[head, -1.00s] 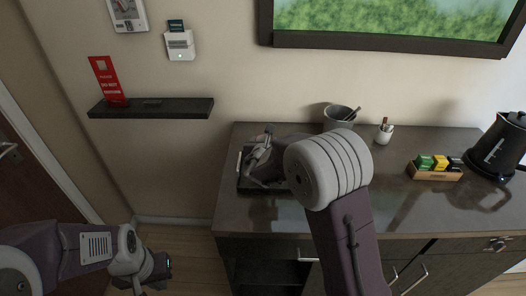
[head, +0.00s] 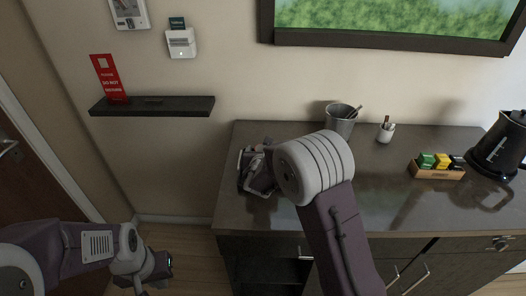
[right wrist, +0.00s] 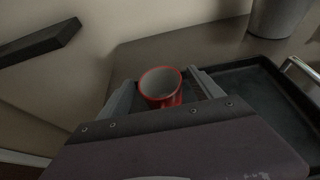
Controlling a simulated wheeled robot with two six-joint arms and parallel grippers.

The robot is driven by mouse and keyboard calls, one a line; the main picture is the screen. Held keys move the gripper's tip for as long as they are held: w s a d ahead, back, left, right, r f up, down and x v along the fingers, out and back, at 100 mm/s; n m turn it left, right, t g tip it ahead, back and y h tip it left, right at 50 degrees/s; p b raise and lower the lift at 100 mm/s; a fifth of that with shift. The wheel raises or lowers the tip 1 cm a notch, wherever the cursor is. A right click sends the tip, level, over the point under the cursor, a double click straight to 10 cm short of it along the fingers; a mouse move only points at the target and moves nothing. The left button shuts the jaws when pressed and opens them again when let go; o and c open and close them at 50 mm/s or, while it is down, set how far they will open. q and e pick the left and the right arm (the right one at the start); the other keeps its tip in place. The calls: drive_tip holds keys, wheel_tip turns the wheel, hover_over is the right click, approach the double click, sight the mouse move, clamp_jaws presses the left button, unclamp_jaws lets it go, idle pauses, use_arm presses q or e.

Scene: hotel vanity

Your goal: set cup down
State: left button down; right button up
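A red cup with a pale inside (right wrist: 162,88) shows in the right wrist view between the fingers of my right gripper (right wrist: 163,76). The fingers look spread, with narrow gaps beside the cup. The cup is over or in the left part of a dark tray (right wrist: 275,80); its base is hidden, so contact with the tray cannot be told. In the head view my right gripper (head: 257,166) is low over the tray (head: 243,186) at the counter's left end, and hides the cup. My left gripper (head: 150,278) hangs low at the left, its fingers unclear.
A grey bin (head: 340,120), a small white holder (head: 386,131), a box of packets (head: 437,172) and a black kettle (head: 498,150) stand on the dark counter (head: 390,195). A wall shelf (head: 165,108) is at the left. The counter's middle is clear.

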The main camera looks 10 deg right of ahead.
drive_tip(key=shift+s+r, duration=0.1)
drive_tip(key=shift+r, duration=0.1)
drive_tip(key=v, duration=1.1)
drive_tip(key=shift+s, duration=0.35)
drive_tip(key=shift+r, duration=0.1)
